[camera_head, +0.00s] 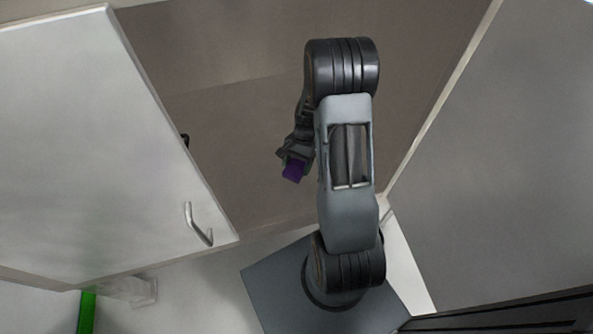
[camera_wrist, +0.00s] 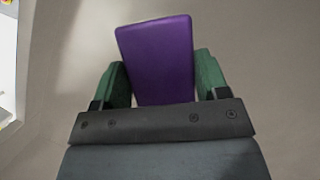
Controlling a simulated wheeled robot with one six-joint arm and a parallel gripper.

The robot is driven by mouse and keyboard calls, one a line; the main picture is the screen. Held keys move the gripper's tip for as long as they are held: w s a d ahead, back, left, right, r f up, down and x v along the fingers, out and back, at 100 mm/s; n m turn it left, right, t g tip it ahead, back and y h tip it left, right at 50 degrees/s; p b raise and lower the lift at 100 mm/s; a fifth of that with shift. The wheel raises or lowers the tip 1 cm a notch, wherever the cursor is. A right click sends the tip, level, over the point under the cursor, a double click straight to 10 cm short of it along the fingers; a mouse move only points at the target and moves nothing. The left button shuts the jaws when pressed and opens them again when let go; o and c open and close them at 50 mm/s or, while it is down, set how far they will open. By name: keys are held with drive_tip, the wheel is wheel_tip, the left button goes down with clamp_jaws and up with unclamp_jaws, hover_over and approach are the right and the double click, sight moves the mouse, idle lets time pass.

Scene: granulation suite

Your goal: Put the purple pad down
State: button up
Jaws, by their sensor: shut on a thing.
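The purple pad (camera_wrist: 157,58) is held between the two green fingers of my gripper (camera_wrist: 160,82) in the wrist view. Its broad face shows, and it sticks out past the fingertips. In the head view the purple pad (camera_head: 293,170) shows small at the end of my gripper (camera_head: 290,158), left of my arm's grey link. The gripper is shut on the pad. The pad looks clear of any surface, with brownish-grey floor behind it. I cannot tell its height above that floor.
A pale panel with a metal handle (camera_head: 199,224) stands at the left. A grey panel (camera_head: 500,150) stands at the right. A green strip (camera_head: 87,312) shows at the lower left. A small dark thing (camera_head: 185,140) shows at the left panel's edge. The floor (camera_head: 235,120) between the panels looks clear.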

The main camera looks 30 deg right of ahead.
sight(296, 170)
drive_tip(key=shift+w+f+b, duration=0.15)
drive_tip(key=shift+f+b, duration=0.6)
drive_tip(key=shift+f, duration=1)
drive_tip(key=shift+f, duration=0.2)
drive_tip(key=o, duration=0.8)
drive_tip(key=shift+r, duration=0.1)
